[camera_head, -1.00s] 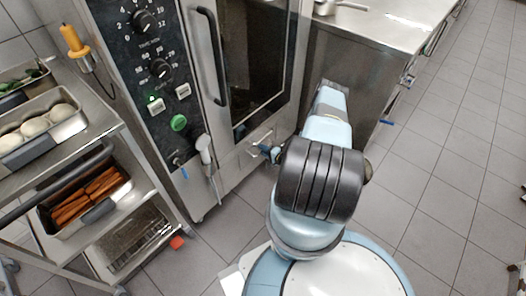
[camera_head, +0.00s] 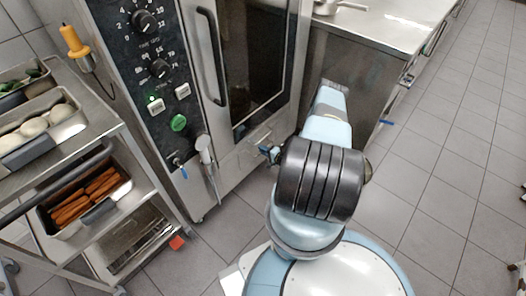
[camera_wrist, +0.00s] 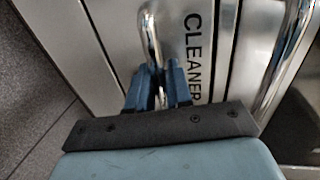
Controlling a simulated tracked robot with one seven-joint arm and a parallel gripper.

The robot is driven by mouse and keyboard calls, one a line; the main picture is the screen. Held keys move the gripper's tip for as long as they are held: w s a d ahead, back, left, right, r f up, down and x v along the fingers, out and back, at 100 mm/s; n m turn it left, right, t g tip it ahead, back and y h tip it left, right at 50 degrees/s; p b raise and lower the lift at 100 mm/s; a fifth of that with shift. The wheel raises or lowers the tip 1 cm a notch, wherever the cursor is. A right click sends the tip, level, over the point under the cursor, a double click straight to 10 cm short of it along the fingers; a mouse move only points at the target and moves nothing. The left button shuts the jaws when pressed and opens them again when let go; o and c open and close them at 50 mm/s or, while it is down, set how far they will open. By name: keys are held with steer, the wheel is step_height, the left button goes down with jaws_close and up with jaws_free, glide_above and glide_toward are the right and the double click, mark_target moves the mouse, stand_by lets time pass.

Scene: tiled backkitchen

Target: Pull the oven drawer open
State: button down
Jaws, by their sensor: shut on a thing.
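The oven (camera_head: 158,110) is a tall steel unit with knobs, buttons and a glass door. Its drawer front (camera_head: 246,155) sits low, below the door, and a small metal handle shows there. In the wrist view the drawer front (camera_wrist: 222,60) carries the word CLEANER, and a chrome bar handle (camera_wrist: 150,35) stands out from it. My gripper (camera_wrist: 160,82) has its blue fingers shut on this handle, one on each side. My gripper (camera_head: 270,153) also shows in the head view, partly hidden by my arm. I see no clear gap around the drawer.
A trolley (camera_head: 150,180) with food pans stands at the left. A hand shower (camera_head: 206,150) hangs on the oven front, left of the drawer. A steel counter (camera_head: 385,22) is on the right.

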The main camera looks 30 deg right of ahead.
steer(key=shift+s+f, duration=0.1)
steer(key=shift+s, duration=0.1)
steer(key=f+v, duration=0.2)
steer(key=v, duration=0.7)
steer(key=s+f+v, duration=0.1)
steer(key=f+v, duration=0.1)
steer(key=v, duration=0.7)
steer(key=shift+s, duration=0.25)
steer(key=shift+d, duration=0.15)
steer(key=c, duration=1.4)
jaws_free()
steer(key=shift+o, duration=0.9)
steer(key=shift+w+r, duration=0.1)
steer(key=shift+d, duration=0.1)
steer(key=v, duration=1.3)
steer(key=shift+s, duration=0.4)
